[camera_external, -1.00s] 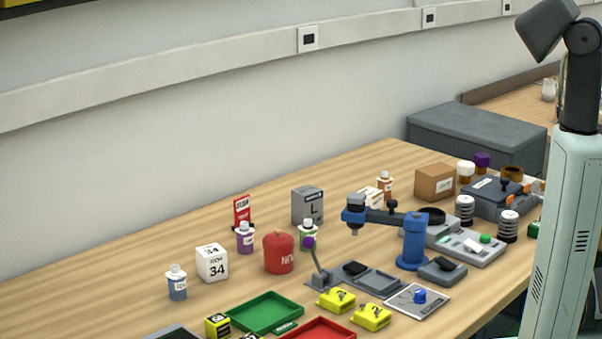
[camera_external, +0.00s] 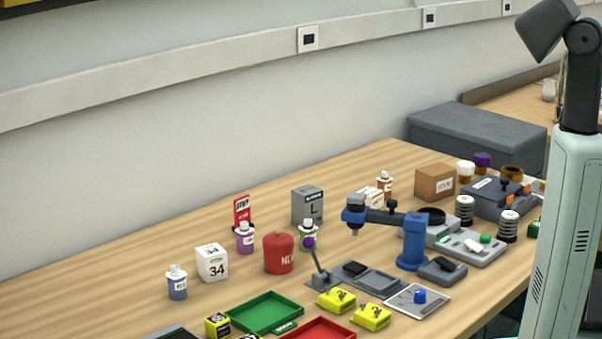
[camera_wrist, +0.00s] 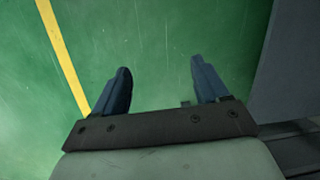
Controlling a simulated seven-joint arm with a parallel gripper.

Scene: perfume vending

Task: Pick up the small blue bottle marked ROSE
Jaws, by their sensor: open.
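A small blue bottle (camera_external: 177,285) with a white cap and a white label stands upright at the left of the table in the external view. The label is too small to read. My gripper (camera_wrist: 158,82) shows in the wrist view with its two dark blue fingers apart and nothing between them. It points at a green floor with a yellow line, away from the bottle. The gripper is not visible in the external view.
A white cube (camera_external: 212,262) marked 34 stands right of the blue bottle. A purple bottle (camera_external: 245,238), a red canister (camera_external: 279,253) and a green tray (camera_external: 264,312) are near. A blue stand (camera_external: 412,240) rises mid-table. Bare wood lies left of the bottle.

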